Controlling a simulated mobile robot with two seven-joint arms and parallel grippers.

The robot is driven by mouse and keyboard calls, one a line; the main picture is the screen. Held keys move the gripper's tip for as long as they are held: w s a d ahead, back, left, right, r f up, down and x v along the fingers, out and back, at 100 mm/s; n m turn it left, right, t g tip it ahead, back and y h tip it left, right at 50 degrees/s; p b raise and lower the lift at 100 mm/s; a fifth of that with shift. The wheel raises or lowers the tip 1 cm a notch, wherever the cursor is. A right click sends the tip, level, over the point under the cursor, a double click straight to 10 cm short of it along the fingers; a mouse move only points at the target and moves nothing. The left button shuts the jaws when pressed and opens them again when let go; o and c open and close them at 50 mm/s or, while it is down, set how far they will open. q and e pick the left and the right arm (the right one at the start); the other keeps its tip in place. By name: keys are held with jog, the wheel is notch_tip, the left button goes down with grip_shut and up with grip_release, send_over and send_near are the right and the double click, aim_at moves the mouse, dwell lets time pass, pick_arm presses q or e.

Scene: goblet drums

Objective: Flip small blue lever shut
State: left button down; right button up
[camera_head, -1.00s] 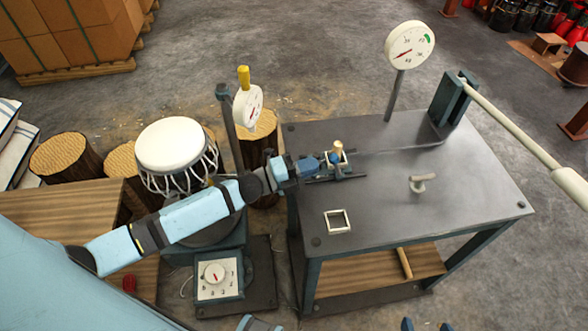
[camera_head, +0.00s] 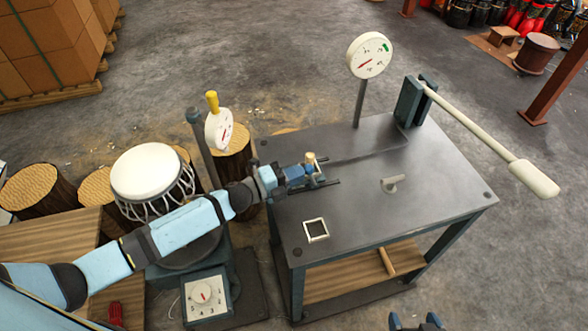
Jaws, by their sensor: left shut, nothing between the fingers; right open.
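My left gripper (camera_head: 314,177) is over the left back part of the dark metal table, shut, with nothing seen between its fingers. It is at a small fitting with a cream-tan knob (camera_head: 311,158) and dark rails (camera_head: 329,183). The gripper covers much of this fitting, so the small blue lever cannot be told apart from the gripper's blue parts here. Whether they touch is unclear. My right gripper (camera_head: 415,324) shows at the bottom edge, open and empty, in front of the table.
The metal table (camera_head: 430,180) holds a square cream frame (camera_head: 316,230), a small grey handle (camera_head: 392,184) and a round dial (camera_head: 369,55) on a post. A long cream-handled lever (camera_head: 480,125) reaches out right. A white drum (camera_head: 148,172) stands left, near my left arm.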

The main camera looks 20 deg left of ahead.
aim_at(306, 168)
pick_arm(q)
jog(key=r+p, duration=0.1)
jog(key=p, duration=0.1)
jog(key=d+g+y+p, duration=0.1)
jog(key=p, duration=0.1)
jog(key=shift+w+d+r, duration=0.1)
jog(key=shift+w+r, duration=0.25)
jog(key=shift+w, duration=0.05)
jog(key=shift+w+d, duration=0.3)
jog(key=shift+d, duration=0.15)
jog(key=shift+w+d+r+p, duration=0.1)
jog(key=shift+w+d+p, duration=0.15)
jog(key=shift+d, duration=0.25)
jog(key=shift+w+d+r+p, duration=0.1)
jog(key=shift+w+d, duration=0.25)
jog(key=shift+d, duration=0.1)
jog(key=shift+w+d, duration=0.1)
